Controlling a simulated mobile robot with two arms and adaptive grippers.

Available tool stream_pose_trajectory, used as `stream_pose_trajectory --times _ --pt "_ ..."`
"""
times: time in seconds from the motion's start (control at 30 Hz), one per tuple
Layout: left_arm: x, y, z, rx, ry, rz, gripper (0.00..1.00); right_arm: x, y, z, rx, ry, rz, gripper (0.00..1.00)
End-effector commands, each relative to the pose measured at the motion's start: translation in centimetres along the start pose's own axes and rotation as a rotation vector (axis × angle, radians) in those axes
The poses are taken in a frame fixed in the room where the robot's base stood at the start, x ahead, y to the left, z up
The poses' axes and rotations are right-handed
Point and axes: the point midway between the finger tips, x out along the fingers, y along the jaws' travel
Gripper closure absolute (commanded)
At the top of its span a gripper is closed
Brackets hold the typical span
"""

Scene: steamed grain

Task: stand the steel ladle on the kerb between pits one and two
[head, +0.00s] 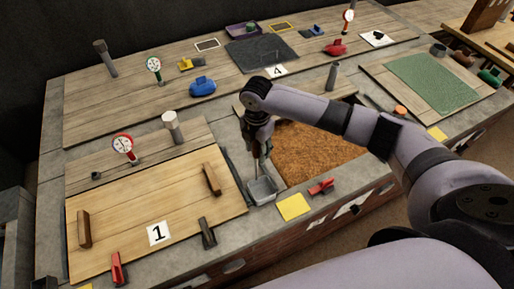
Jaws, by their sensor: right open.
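The steel ladle (263,189) is a grey, square-bowled scoop. Its bowl is on or just above the stone kerb between the pit with the wooden lid marked 1 (190,220) and the open pit of brown grain (320,150). Its handle rises steeply towards my right gripper (259,143). The right gripper is open and points down at the top of the handle; the fingers are small and dark, and I cannot tell whether they touch it. My right arm hides part of the grain pit. My left gripper is not in view.
A yellow square (293,207) and a red clamp (321,187) are on the front kerb right of the ladle. A wooden handle (211,179) stands on lid 1. A red dial gauge (123,143) and a grey post (173,127) stand behind it.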

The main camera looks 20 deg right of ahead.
Motion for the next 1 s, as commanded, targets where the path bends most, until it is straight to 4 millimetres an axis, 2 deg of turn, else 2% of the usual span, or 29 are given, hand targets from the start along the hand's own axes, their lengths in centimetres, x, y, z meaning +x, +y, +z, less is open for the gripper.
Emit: stream_pose_trajectory --times 0.13,0.23,0.5,0.7,0.83,1.0 --pt "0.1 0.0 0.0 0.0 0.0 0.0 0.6 -0.6 0.1 0.0 0.0 0.0 0.002 0.59" --pt "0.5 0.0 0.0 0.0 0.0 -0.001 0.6 -1.9 0.1 0.1 0.0 -0.002 0.005 0.59" --pt "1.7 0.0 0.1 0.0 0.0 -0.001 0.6 -7.6 0.1 0.1 -0.001 -0.002 0.005 0.59" --pt "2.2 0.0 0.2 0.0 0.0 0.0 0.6 -10.9 0.1 0.1 0.0 -0.001 0.003 0.59" --pt "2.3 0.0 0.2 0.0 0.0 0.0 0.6 -12.0 0.1 0.0 0.001 0.0 0.001 0.59" --pt "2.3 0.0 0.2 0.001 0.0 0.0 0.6 -12.3 0.0 0.0 0.001 0.001 -0.001 0.59"
